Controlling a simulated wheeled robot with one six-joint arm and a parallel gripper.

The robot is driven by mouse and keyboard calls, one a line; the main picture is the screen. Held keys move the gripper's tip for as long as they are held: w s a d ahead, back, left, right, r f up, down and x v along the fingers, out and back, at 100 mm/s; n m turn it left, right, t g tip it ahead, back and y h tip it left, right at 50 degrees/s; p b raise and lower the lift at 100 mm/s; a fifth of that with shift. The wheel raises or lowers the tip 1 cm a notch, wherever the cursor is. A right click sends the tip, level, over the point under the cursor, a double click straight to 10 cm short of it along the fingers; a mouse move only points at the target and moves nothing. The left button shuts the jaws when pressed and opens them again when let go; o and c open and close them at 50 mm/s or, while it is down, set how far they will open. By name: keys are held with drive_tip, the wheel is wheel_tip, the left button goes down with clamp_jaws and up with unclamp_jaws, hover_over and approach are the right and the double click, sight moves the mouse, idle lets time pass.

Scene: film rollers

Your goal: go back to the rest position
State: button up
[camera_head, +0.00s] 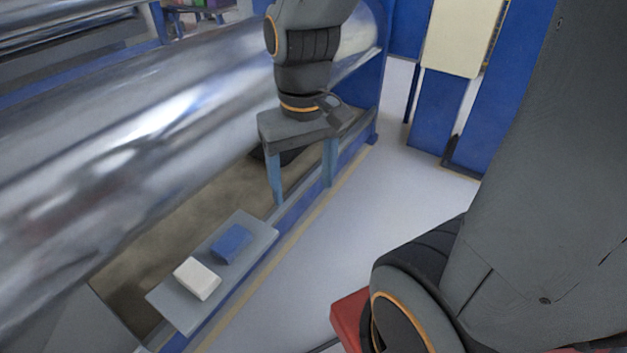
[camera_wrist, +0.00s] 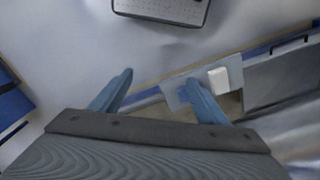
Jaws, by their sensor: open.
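My gripper (camera_head: 301,190) hangs from my arm in the upper middle of the head view, with its two blue-grey fingers pointing down. The fingers stand wide apart with nothing between them. In the wrist view my gripper (camera_wrist: 163,90) also shows open and empty. It is apart from the small grey shelf (camera_head: 172,301), which lies below and to its left in the head view. A blue block (camera_head: 232,244) and a white block (camera_head: 197,279) rest side by side on that shelf.
A large shiny film roller (camera_head: 130,140) runs along the left, close to my gripper. A blue frame rail (camera_head: 290,215) edges the machine. Pale floor (camera_head: 400,185) lies open to the right. Blue panels (camera_head: 430,115) stand at the back right.

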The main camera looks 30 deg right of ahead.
drive_tip(key=shift+s+d+r+m, duration=0.15)
drive_tip(key=shift+s+d, duration=0.2)
drive_tip(key=shift+s, duration=0.1)
drive_tip(key=shift+s+d+r+m, duration=0.15)
drive_tip(key=shift+s+d, duration=0.15)
drive_tip(key=shift+s, duration=0.15)
drive_tip(key=shift+r, duration=0.1)
drive_tip(key=r+p, duration=0.1)
drive_tip(key=p, duration=0.2)
drive_tip(key=r+p, duration=0.2)
drive_tip(key=p, duration=0.2)
drive_tip(key=s+r+p, duration=0.1)
drive_tip(key=r+p, duration=0.1)
drive_tip(key=p, duration=0.1)
drive_tip(key=shift+a+r, duration=0.1)
drive_tip(key=shift+r, duration=0.15)
